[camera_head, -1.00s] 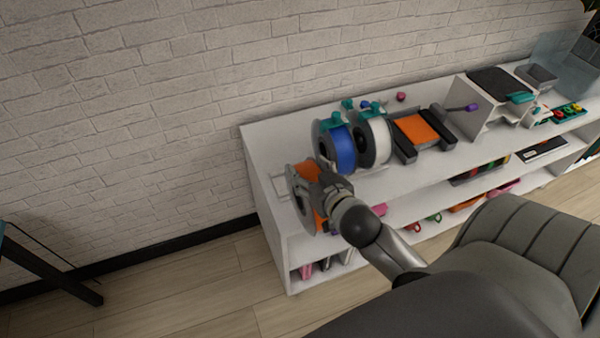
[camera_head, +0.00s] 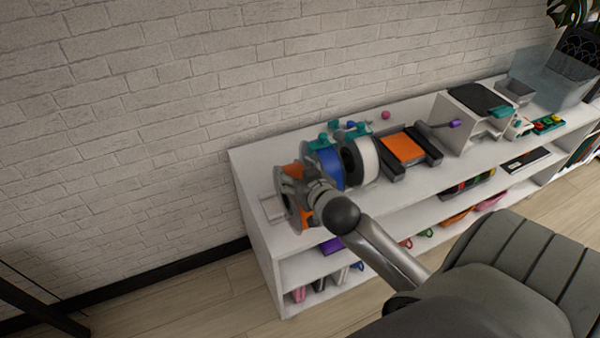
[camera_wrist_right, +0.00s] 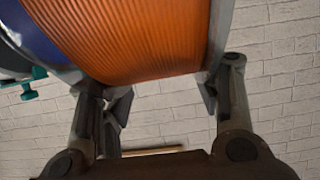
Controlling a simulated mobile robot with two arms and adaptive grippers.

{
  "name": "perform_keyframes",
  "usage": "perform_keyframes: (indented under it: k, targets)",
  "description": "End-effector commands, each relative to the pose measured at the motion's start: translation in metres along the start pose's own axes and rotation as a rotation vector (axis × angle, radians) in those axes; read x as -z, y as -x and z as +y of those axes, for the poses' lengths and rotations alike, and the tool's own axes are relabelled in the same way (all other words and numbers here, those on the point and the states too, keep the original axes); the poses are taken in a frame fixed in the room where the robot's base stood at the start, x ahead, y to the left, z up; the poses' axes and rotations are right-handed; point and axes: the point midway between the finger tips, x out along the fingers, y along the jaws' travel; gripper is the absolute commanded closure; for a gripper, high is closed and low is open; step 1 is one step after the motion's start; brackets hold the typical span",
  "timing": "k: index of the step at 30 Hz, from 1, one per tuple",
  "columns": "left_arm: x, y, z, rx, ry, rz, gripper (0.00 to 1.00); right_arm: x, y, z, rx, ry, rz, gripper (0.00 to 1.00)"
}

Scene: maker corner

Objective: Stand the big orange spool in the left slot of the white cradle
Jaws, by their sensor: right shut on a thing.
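The big orange spool (camera_head: 291,172), with grey flanges, is upright at the left end of the white shelf unit. My right gripper (camera_head: 307,190) is shut on it. In the right wrist view, the orange winding (camera_wrist_right: 135,45) fills the top, with the fingers (camera_wrist_right: 160,100) at its two sides. A white cradle (camera_head: 269,208) shows in part at the spool's left; the spool and gripper hide the rest. I cannot tell whether the spool touches it. My left gripper is not in view.
A blue spool (camera_head: 328,168) and a white spool (camera_head: 367,160) stand close to the right of the held spool. Further right are a black holder with an orange plate (camera_head: 403,148) and a white box-shaped machine (camera_head: 470,120). A brick wall (camera_head: 130,90) rises behind.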

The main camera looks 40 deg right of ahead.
Motion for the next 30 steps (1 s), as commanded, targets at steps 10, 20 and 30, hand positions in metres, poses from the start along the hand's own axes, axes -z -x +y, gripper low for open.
perform_keyframes:
  k: [10, 20, 30]
  targets:
    - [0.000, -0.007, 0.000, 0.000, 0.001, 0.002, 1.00, 0.013, -0.022, 0.000, 0.001, 0.001, 0.012, 0.75]
    - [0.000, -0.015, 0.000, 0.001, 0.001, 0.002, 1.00, 0.022, -0.042, 0.000, 0.000, 0.002, 0.013, 0.75]
    - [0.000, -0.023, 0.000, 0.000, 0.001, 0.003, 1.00, 0.031, -0.063, 0.000, 0.000, 0.002, 0.014, 0.75]
